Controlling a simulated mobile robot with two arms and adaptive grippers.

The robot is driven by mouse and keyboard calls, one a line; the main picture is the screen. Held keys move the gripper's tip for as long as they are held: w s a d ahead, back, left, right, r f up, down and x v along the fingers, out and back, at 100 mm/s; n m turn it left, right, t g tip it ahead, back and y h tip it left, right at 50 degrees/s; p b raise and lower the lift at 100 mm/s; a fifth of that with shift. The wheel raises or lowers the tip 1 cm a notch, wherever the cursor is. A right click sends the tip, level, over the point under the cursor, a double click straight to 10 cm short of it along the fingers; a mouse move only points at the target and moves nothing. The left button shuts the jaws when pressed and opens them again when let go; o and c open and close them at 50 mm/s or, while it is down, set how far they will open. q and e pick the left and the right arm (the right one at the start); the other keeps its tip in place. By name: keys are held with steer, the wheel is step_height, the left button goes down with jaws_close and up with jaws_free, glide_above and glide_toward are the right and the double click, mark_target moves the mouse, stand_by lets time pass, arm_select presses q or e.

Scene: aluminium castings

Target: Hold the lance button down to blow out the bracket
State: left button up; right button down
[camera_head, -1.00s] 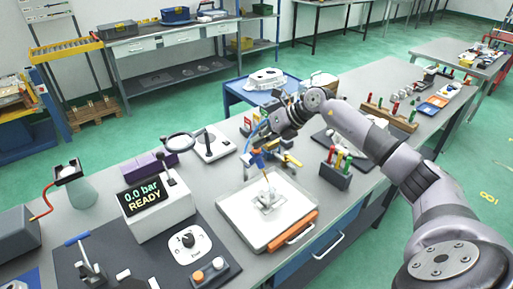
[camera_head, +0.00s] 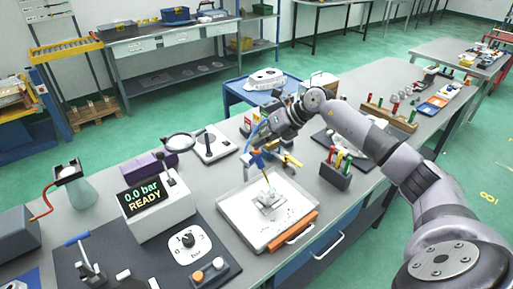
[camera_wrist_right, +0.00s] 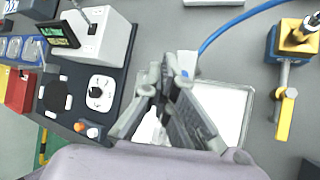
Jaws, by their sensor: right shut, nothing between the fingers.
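The air lance (camera_head: 257,158) has a blue and orange body and a thin nozzle pointing down over the tray. A pale metal bracket (camera_head: 270,201) lies in the white tray (camera_head: 236,214) below the nozzle. My right gripper (camera_head: 262,142) is at the top of the lance; its fingers are shut with nothing between them. In the right wrist view its dark fingers (camera_wrist_right: 180,112) hide the lance and most of the tray. I cannot tell whether they touch the button, which is hidden. The display box (camera_head: 160,206) reads 0.0 bar READY. My left gripper is not in view.
A blue hose (camera_wrist_right: 235,26) runs to the lance area. A holder with coloured-handled tools (camera_head: 336,176) stands to the right of the tray. A dial panel (camera_head: 187,244) and a two-button box (camera_head: 208,273) sit to the left. An orange handle (camera_head: 293,232) edges the tray's front.

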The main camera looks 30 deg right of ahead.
stand_by(0.4)
steer(key=shift+r+p, duration=0.75)
steer(key=shift+r, duration=0.25)
step_height(320, 180, up, 5)
steer(key=p, duration=0.3)
stand_by(0.3)
